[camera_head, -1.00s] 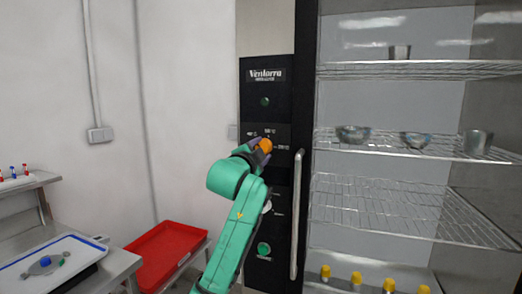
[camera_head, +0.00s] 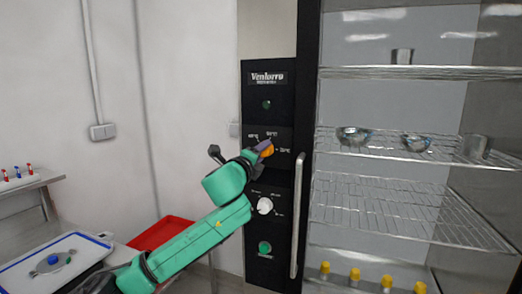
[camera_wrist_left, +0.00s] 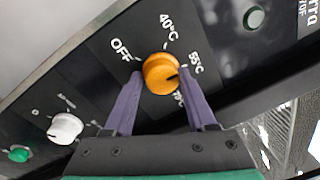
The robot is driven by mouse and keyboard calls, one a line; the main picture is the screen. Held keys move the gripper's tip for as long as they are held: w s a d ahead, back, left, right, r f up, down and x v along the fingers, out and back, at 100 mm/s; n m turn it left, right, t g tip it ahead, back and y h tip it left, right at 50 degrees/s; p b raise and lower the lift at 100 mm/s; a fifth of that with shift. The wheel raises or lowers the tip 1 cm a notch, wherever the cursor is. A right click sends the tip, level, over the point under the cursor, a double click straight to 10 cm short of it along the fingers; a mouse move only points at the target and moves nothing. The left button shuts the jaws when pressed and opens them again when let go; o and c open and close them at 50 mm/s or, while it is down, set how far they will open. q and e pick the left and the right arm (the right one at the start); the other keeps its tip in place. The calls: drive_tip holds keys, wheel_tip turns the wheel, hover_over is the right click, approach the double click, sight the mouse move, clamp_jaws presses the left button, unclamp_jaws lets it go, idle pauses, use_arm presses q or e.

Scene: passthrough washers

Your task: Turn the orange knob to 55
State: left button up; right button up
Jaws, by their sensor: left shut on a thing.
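The orange knob (camera_head: 267,150) is on the upper part of the black control panel (camera_head: 253,165). My left gripper (camera_head: 262,148) is at it, partly covering it. In the left wrist view the knob (camera_wrist_left: 161,73) sits between the two purple fingers of my left gripper (camera_wrist_left: 160,80), which is shut on it. Its dark mark is on its right side, near the 55°C label (camera_wrist_left: 196,63) and slightly toward the lower label, which the finger partly hides. OFF and 40°C are on the left and above. My right gripper is not in view.
A white knob (camera_head: 265,205) and a green button (camera_head: 265,248) are lower on the panel. A vertical door handle (camera_head: 297,215) stands close to its right. Wire shelves (camera_head: 400,200) with metal bowls are further right. A red tray (camera_head: 160,233) is at the lower left.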

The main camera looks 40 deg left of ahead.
use_arm(q)
drive_tip(key=shift+s+r+m+p, duration=0.1)
drive_tip(key=shift+r+m+p, duration=0.2)
drive_tip(key=shift+m, duration=0.5)
drive_tip(key=shift+r+m+p, duration=0.15)
drive_tip(key=shift+r+m, duration=0.1)
drive_tip(key=shift+m, duration=0.55)
drive_tip(key=shift+a, duration=0.1)
drive_tip(key=o, duration=1.3)
drive_tip(key=b+v, duration=1.2)
drive_tip(key=v, duration=0.2)
drive_tip(key=shift+f, duration=0.3)
